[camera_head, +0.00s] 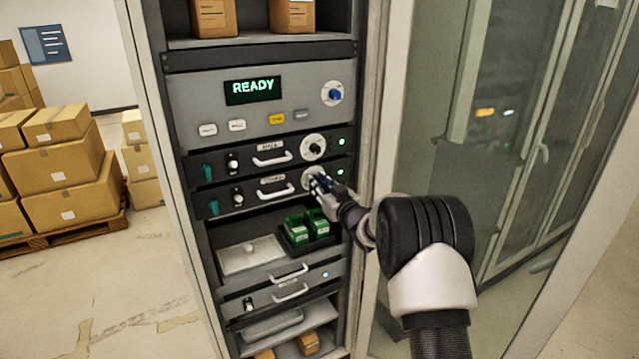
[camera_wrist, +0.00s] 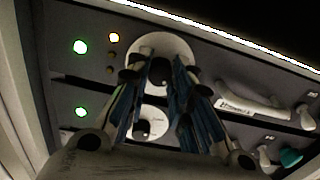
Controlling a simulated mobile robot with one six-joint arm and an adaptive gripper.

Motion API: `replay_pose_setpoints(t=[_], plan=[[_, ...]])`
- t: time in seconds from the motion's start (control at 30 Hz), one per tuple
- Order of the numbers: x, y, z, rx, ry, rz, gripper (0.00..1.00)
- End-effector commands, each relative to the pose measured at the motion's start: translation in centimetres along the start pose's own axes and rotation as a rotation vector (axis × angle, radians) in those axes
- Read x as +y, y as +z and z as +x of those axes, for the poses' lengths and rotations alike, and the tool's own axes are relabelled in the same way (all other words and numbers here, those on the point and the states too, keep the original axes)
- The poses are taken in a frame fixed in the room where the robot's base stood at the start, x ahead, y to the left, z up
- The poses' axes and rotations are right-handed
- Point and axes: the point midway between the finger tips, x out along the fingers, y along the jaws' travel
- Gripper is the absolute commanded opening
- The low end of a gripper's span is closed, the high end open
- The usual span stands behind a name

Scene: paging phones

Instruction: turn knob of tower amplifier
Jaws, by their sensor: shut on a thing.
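The rack holds two stacked black amplifier units, each with a pale round dial and dark knob at its right end. My gripper (camera_head: 319,184) reaches in from the right to the dial of the lower amplifier unit (camera_head: 258,190). Its small label is hard to read. In the wrist view, which is upside down, my gripper (camera_wrist: 158,84) has its blue-padded fingers on either side of the dark knob (camera_wrist: 159,69), shut on it. The white dial plate (camera_wrist: 172,44) shows behind. The upper unit's knob (camera_head: 315,148) is free; its dial also shows between the fingers in the wrist view.
Above is a panel with a READY display (camera_head: 252,89), several buttons and a blue knob (camera_head: 335,94). Green blocks (camera_head: 308,226) sit in a black tray just below my gripper. A glass door (camera_head: 500,180) stands open at right. Cardboard boxes (camera_head: 65,180) are stacked at left.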

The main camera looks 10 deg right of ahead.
Motion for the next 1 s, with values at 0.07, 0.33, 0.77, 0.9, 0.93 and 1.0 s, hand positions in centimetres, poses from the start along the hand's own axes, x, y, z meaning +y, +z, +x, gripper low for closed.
replay_pose_setpoints(t=[0.07,0.33,0.77,0.9,0.93,1.0], plan=[[0.01,-0.11,0.00,0.000,0.000,0.071,0.00],[0.00,-0.09,0.00,0.000,0.000,0.328,0.00],[0.00,-0.09,0.00,0.000,0.000,0.736,0.00],[0.01,-0.14,0.00,0.000,0.000,0.869,0.00],[0.01,-0.14,0.00,0.000,0.000,0.898,0.00],[0.02,-0.13,0.00,0.000,0.000,0.964,0.00]])
